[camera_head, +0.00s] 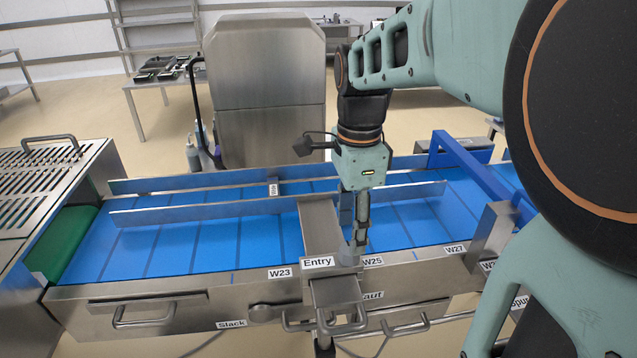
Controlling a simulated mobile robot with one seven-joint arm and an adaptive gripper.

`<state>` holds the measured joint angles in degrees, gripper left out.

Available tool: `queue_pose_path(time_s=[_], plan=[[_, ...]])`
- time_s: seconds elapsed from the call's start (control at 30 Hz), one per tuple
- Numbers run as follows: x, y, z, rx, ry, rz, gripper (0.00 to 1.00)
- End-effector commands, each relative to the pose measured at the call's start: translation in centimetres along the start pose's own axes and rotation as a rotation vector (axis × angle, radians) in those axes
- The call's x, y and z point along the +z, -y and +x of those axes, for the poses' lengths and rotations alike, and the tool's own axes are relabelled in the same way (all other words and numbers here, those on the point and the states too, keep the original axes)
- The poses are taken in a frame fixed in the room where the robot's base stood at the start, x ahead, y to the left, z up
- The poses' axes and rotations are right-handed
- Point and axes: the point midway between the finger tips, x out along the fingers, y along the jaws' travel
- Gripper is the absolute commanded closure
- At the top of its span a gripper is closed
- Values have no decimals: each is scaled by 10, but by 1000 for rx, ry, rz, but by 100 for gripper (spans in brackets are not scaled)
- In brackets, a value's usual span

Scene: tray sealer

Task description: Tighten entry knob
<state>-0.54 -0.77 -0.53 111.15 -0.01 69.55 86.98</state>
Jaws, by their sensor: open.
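The entry knob (349,257) is a small grey metal knob just right of the "Entry" label (318,262), on the front rail of the conveyor. It is partly hidden by my gripper. My gripper (357,238) points straight down over the knob with its fingers open. The fingertips are at or just above the knob's top; I cannot tell whether they touch it or stand around it.
The blue conveyor belt (218,240) runs left to right behind the knob, with metal guide rails (225,208) along it. A steel bracket (320,228) stands close left of my gripper. A blue frame (470,165) crosses the belt at right. Handles (342,327) jut out below.

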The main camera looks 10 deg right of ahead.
Motion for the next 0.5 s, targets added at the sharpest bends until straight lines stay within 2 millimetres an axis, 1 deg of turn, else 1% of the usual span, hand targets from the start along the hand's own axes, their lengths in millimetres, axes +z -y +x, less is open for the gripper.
queue_pose_path(time_s=[0.03,0.1,0.23,0.33,0.5], plan=[[0,1,-13,-6,0,0,52],[0,1,-28,-5,0,0,52],[0,1,-51,-4,0,0,52],[0,1,-64,-2,0,1,52],[0,0,-74,0,0,0,52]])
